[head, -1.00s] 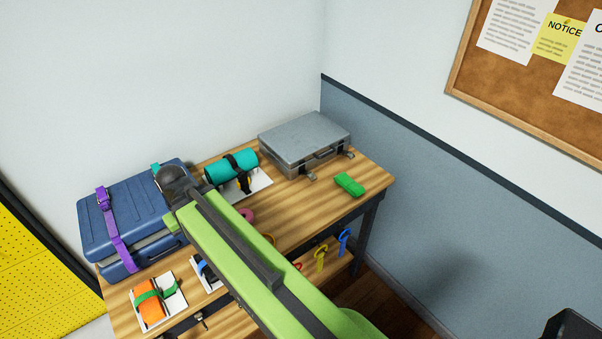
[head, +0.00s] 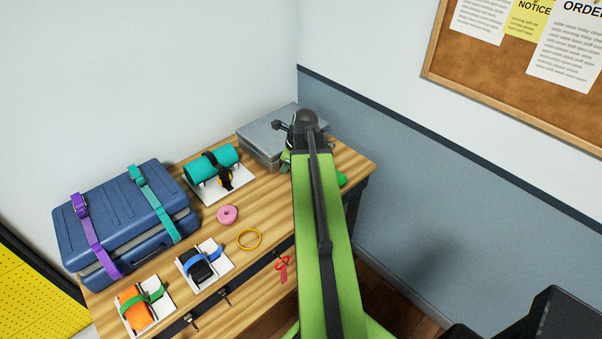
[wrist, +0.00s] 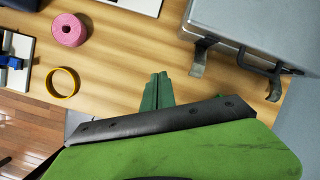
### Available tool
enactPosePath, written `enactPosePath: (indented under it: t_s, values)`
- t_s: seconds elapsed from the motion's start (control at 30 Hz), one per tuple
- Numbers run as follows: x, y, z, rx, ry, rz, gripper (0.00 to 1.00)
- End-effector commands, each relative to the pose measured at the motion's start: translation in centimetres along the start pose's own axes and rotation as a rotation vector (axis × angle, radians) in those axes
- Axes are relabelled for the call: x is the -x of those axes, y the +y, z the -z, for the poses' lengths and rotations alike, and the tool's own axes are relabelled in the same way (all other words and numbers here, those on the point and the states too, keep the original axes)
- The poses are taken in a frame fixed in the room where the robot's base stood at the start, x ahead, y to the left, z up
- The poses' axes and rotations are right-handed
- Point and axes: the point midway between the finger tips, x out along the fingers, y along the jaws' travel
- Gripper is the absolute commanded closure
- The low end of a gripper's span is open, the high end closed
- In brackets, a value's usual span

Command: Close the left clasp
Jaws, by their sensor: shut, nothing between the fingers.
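A grey metal case (head: 262,140) lies at the back right of the table, partly hidden behind my arm in the head view. The case also fills the upper right of the wrist view (wrist: 255,25). Its left clasp (wrist: 200,58) sticks out from the front side, swung away from the case. A dark handle (wrist: 255,62) and a second clasp (wrist: 274,84) are to the right of it. My gripper (wrist: 157,90) is shut and empty, over the wood just left of the left clasp and apart from it in the picture. In the head view, my gripper (head: 287,159) is mostly hidden by my arm.
A pink roll (head: 228,214) and a yellow ring (head: 250,239) lie left of my gripper.

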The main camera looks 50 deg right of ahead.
Motion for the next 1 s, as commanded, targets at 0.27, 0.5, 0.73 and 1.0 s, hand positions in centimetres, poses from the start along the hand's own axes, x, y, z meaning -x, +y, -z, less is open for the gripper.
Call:
enactPosePath:
  t_s: [0.27, 0.5, 0.73, 1.0]
  values:
    - [2.0, -5.3, 6.5, -0.513, -0.055, 0.068, 1.00]
    - [2.0, -5.2, 6.4, -0.517, -0.055, 0.068, 1.00]
    - [0.7, -5.3, 6.5, -0.514, -0.054, 0.068, 1.00]
    - [-4.4, -5.6, 6.4, -0.512, -0.054, 0.067, 1.00]
